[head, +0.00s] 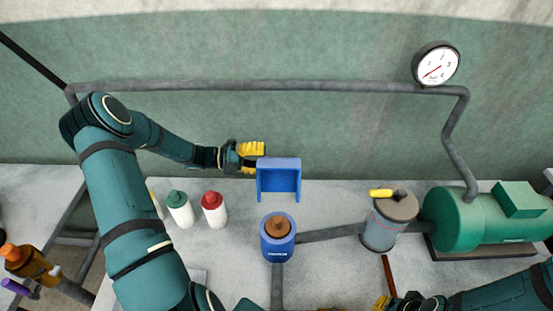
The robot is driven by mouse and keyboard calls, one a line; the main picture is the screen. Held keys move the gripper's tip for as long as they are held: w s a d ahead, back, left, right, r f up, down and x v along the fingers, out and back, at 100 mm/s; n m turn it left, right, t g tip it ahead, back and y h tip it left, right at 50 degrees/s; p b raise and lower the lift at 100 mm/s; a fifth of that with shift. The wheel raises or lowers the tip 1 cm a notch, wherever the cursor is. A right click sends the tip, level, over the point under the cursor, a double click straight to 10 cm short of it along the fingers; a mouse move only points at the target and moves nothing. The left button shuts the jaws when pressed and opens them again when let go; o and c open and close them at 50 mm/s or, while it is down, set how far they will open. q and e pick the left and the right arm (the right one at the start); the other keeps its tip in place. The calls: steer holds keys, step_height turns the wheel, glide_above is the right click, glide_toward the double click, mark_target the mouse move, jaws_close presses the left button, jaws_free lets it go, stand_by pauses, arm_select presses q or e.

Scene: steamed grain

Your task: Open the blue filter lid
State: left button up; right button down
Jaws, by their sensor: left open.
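The blue filter (267,247) stands upright on the grey table, with a brown-orange round piece showing in its top. The blue lid (279,164) stands raised above and behind the filter, its inner side facing me. The filter's top is uncovered. My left gripper (254,157), with yellow fingertips, is open at the upper left edge of the lid. I cannot tell whether it touches the lid. My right gripper (377,303) shows only partly at the bottom edge, in front of the table, and its jaws are mostly cut off.
A green-capped bottle (180,212) and a red-capped bottle (214,213) stand left of the filter. A grey canister (380,232) with a yellow handle and a green tank (475,220) stand right. A pipe (260,87) and gauge (436,64) are on the wall.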

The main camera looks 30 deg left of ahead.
mark_target(276, 158)
arm_select(q)
steer(key=shift+x, duration=2.25)
jaws_close()
